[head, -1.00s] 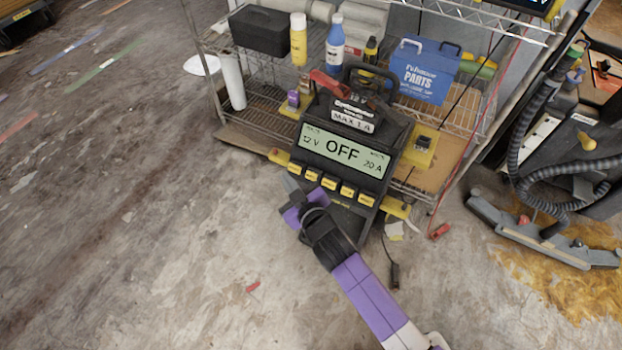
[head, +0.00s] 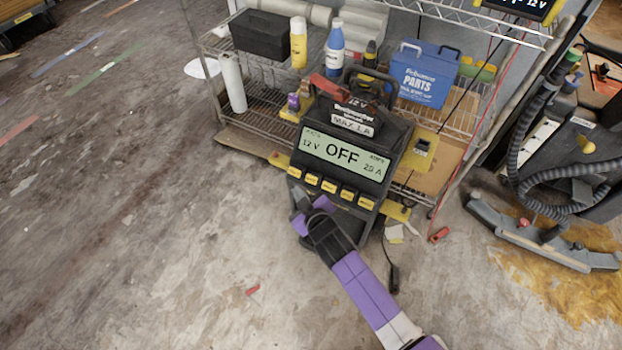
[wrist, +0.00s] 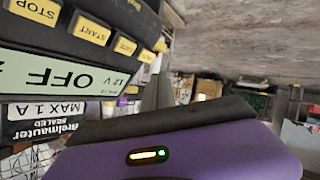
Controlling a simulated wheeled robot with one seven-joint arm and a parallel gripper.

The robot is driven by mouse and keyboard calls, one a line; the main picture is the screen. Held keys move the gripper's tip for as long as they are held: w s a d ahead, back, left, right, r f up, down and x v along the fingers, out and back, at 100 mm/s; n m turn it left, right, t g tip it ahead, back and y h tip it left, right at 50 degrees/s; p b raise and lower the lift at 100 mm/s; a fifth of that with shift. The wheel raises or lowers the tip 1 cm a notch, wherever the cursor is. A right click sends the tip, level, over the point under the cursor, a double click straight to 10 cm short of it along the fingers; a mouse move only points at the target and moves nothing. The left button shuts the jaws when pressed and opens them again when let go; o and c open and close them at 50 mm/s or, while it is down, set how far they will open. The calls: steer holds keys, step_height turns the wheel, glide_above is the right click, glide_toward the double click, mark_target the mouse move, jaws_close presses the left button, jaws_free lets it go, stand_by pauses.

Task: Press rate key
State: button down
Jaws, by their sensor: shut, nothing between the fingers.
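A black battery charger (head: 350,130) stands at the shelf's front, its display (head: 341,151) reading OFF, 12 V and 20 A. A row of yellow keys (head: 329,187) runs below the display. In the wrist view the charger is upside down; the STOP (wrist: 36,10) and START (wrist: 92,29) keys are legible. The smaller keys beyond START (wrist: 125,46) are hard to read, so I cannot be sure which is the rate key. My gripper (head: 299,196) is shut and empty, just below the left end of the key row, apparently apart from the keys. Its purple and dark body fills the wrist view's bottom.
The wire shelf (head: 245,148) behind holds bottles, a black box (head: 262,32) and a blue parts box (head: 424,74). A grey hose and floor tool (head: 540,232) lie at right. A cable hangs right of my arm. The floor at left is open.

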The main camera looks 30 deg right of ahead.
steer(key=w+d+f+b, duration=0.1)
steer(key=w+d+f, duration=0.2)
steer(key=d, duration=0.1)
steer(key=shift+w+d+f, duration=0.15)
steer(key=shift+d+f, duration=0.05)
steer(key=shift+d, duration=0.05)
steer(key=shift+w+d+f+b, duration=0.45)
steer(key=shift+d+b, duration=0.2)
steer(key=shift+b, duration=0.8)
stand_by(2.7)
steer(key=shift+s+a+r+p, duration=0.1)
steer(key=shift+r+p, duration=0.05)
steer(key=shift+p, duration=0.15)
steer(key=shift+s+a+r+p, duration=0.35)
steer(key=shift+a+p, duration=0.2)
steer(key=shift+p, duration=0.4)
steer(key=s+a+r+p, duration=0.2)
steer(key=a, duration=0.1)
steer(key=shift+s+a+r, duration=0.2)
steer(key=shift+s+r, duration=0.05)
steer(key=shift+r, duration=0.05)
